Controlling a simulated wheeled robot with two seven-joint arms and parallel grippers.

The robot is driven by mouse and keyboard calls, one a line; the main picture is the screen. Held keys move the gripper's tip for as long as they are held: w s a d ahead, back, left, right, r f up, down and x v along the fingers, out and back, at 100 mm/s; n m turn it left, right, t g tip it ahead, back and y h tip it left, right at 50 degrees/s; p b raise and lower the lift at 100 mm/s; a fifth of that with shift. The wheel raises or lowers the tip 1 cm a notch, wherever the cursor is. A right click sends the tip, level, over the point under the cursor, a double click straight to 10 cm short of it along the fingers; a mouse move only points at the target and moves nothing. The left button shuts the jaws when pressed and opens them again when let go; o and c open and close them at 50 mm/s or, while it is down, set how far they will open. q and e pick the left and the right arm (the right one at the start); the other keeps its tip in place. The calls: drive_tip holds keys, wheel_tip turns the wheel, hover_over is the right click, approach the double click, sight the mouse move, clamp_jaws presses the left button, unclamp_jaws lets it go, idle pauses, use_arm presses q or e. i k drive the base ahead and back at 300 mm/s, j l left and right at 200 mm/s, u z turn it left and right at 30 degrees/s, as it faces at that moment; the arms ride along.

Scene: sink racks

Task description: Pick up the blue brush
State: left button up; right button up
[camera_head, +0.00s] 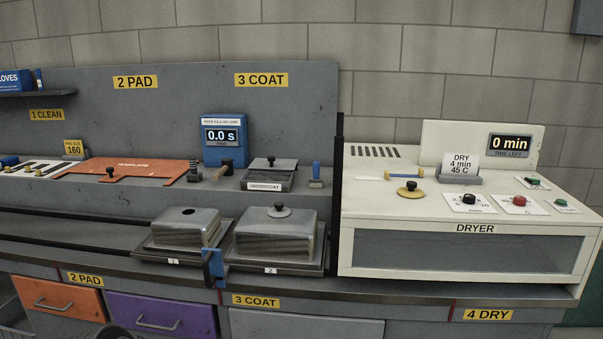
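The blue brush (316,174) stands upright on the grey ledge, right of the "UNDERCOAT" tray (267,181) and left of the dark post beside the dryer. Its blue handle points up and its paler bristle end is at the bottom. Nothing covers it in the head view. Neither of my grippers shows in this view.
Two lidded metal boxes (187,228) (275,232) stand in front of and below the ledge, with a blue upright piece (213,267) between them. A blue timer (222,140) stands behind. The cream dryer (460,220) fills the right. A dark post (338,170) borders it.

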sight(315, 182)
drive_tip(key=i+j+z, duration=0.15)
drive_tip(key=j+z, duration=0.2)
drive_tip(key=i+j+z, duration=0.1)
drive_tip(key=j+z, duration=0.15)
drive_tip(key=z, duration=0.15)
drive_tip(key=i+j+z, duration=0.1)
drive_tip(key=j+z, duration=0.25)
